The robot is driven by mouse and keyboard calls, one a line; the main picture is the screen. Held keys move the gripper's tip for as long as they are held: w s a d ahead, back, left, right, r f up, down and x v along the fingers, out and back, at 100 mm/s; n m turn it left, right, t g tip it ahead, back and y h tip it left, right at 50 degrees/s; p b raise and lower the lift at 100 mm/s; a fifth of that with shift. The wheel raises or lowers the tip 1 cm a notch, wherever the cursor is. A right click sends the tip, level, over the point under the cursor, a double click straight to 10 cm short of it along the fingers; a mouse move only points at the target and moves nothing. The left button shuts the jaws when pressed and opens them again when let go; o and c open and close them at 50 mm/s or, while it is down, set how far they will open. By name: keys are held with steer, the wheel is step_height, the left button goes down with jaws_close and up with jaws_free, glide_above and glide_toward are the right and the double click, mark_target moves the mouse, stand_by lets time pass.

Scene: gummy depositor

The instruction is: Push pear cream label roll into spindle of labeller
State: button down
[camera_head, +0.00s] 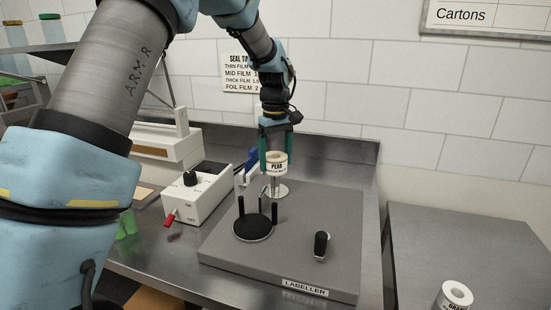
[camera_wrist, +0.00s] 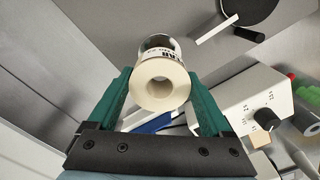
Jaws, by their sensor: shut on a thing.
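The pear cream label roll (camera_head: 277,164) is a white roll with a "PEAR" label and a tan core. My gripper (camera_head: 277,157) is shut on it, with one green finger on each side. In the head view the roll is upright, right over the spindle (camera_head: 280,191), a pale post with a round base at the back of the grey labeller (camera_head: 325,225). I cannot tell whether the post enters the core. In the wrist view the roll (camera_wrist: 176,82) shows its open hole between the fingers of my gripper (camera_wrist: 160,92), and hides most of the spindle.
The labeller also carries a black disc (camera_head: 252,228) with upright posts and a black knob (camera_head: 321,245). A white control box (camera_head: 197,195) with a red lever stands left. Another label roll (camera_head: 455,296) sits on the right counter. A wall rises close behind.

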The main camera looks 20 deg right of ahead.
mark_target(275, 177)
steer(key=shift+f+b, duration=1.5)
steer(key=shift+f, duration=1.65)
jaws_free()
step_height(275, 177, up, 11)
steer(key=shift+f+b, duration=0.1)
steer(key=shift+b, duration=0.95)
